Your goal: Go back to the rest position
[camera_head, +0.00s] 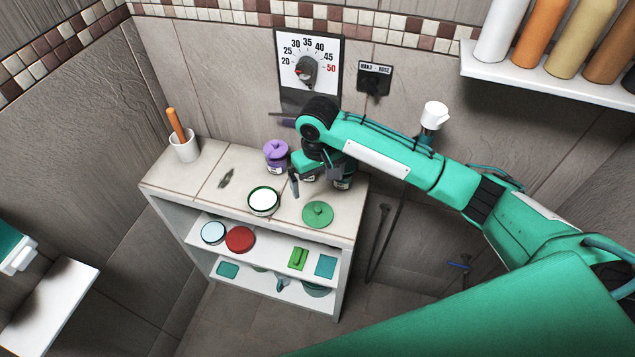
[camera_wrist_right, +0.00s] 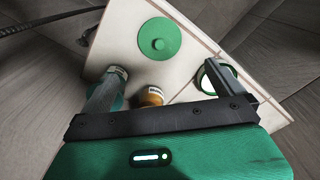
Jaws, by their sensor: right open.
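My right gripper (camera_head: 313,181) is over the right part of the tiled counter top (camera_head: 225,165). In the right wrist view my right gripper (camera_wrist_right: 165,70) is open, its two fingers apart. A small jar with an orange-brown side (camera_wrist_right: 151,96) shows between the fingers, and a teal one is partly hidden behind the left finger. I cannot tell whether the fingers touch anything. A white, green-rimmed round container (camera_head: 264,201) and a green lid (camera_head: 318,213) lie in front of the gripper.
A purple-lidded jar (camera_head: 276,152) stands left of the gripper. A cup (camera_head: 184,151) with an orange handle is at the counter's far left. Lower shelves hold a red disc (camera_head: 240,239) and other items. A wall shelf (camera_head: 560,82) with several bottles is upper right.

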